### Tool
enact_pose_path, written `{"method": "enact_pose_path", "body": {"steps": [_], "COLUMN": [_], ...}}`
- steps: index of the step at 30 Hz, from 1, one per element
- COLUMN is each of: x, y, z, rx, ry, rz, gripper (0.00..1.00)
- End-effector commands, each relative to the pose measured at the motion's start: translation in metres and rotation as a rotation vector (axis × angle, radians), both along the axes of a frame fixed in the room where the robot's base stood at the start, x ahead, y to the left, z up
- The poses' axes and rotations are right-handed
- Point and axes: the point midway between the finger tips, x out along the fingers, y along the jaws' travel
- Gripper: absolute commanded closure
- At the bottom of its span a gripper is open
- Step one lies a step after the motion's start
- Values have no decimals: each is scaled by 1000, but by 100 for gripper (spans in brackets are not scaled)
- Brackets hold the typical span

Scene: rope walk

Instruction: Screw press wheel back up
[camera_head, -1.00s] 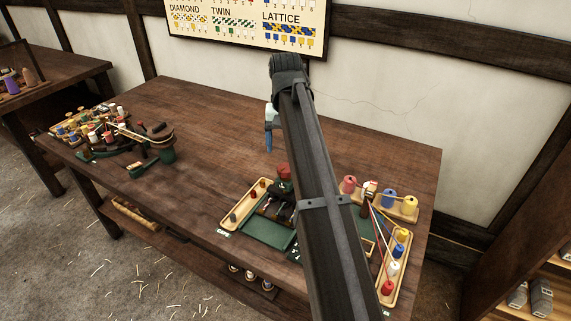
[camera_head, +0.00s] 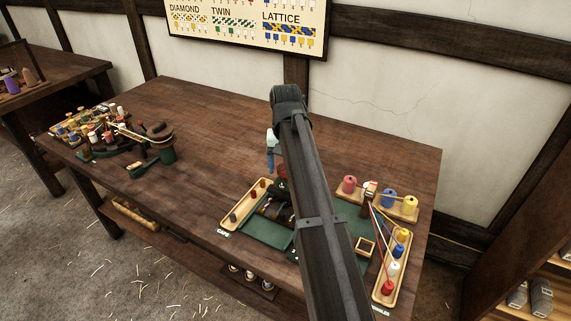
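The press is partly hidden behind my arm. A dark green and black part with a reddish top (camera_head: 281,172) shows just left of the arm, above the green base tray (camera_head: 270,233); I take it to be the press, and I cannot make out its wheel clearly. My gripper's fingers are hidden behind my arm. Only a white and blue piece, which seems to be part of my wrist, shows beside the arm, above the press. Whether the gripper touches the wheel cannot be seen.
A wooden tray of caps (camera_head: 243,203) lies left of the press. A bobbin tray (camera_head: 391,270) with strung threads stands right, near a small wooden frame (camera_head: 366,247). A braiding stand (camera_head: 168,154) is at the left. The table's middle (camera_head: 205,130) is clear.

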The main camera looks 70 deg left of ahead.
Motion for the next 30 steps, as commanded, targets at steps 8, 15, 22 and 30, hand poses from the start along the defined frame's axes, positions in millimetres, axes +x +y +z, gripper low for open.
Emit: {"method": "enact_pose_path", "body": {"steps": [8,15,22,30], "x": [0,0,0,0], "y": [0,0,0,0], "z": [0,0,0,0], "rx": [0,0,0,0], "ry": [0,0,0,0], "rz": [0,0,69,246], "gripper": [55,78,78,78]}}
